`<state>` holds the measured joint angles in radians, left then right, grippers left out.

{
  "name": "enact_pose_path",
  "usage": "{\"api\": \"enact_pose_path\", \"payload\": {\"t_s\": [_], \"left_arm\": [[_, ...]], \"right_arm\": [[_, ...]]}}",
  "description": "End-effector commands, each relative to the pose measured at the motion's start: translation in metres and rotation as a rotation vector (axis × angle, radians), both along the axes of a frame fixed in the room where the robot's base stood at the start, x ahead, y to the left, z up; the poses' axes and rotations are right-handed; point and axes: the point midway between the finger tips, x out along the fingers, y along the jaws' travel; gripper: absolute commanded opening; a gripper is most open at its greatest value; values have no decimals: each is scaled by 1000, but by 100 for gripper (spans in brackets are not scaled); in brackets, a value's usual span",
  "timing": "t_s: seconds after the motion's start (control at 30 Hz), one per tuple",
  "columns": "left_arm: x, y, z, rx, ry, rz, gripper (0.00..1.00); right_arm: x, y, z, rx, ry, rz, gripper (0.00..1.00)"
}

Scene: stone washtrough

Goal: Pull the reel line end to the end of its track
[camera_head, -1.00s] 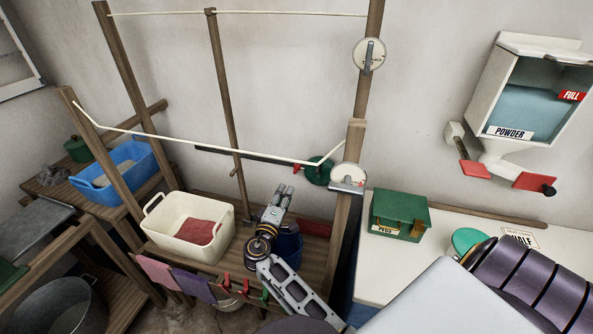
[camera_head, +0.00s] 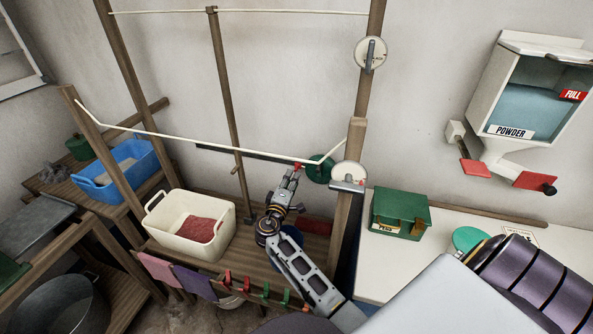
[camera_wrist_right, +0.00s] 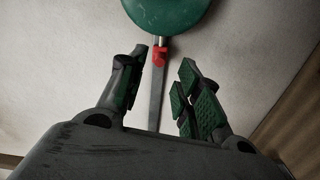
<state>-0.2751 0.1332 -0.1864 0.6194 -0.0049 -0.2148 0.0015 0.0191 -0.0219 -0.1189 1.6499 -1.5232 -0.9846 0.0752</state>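The green reel (camera_head: 320,169) is mounted by the post on the right, at the right end of a dark flat track (camera_head: 245,154). The small red line end (camera_head: 298,167) sits just left of the reel. My right gripper (camera_head: 288,178) is just below the red end. In the right wrist view, the red line end (camera_wrist_right: 159,56) lies ahead of the open fingers (camera_wrist_right: 163,88), roughly between them and apart from both. The reel (camera_wrist_right: 165,12) is beyond it, and the grey track (camera_wrist_right: 156,95) runs back between the fingers. My left gripper is out of view.
A cream rope (camera_head: 210,144) spans the posts close above the track. A wooden post (camera_head: 345,210) stands right of my gripper.

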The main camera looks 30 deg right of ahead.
Motion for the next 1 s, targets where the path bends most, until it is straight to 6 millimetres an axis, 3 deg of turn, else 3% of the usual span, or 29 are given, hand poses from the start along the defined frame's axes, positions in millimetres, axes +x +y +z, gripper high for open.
{"api": "enact_pose_path", "payload": {"t_s": [0.17, 0.5, 1.0], "left_arm": [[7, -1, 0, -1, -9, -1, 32], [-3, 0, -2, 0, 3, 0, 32], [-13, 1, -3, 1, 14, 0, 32]], "right_arm": [[16, -19, 0, -2, -1, 0, 34], [40, -46, 0, -1, 0, -1, 34], [45, -53, 0, 0, 0, 0, 31]]}}
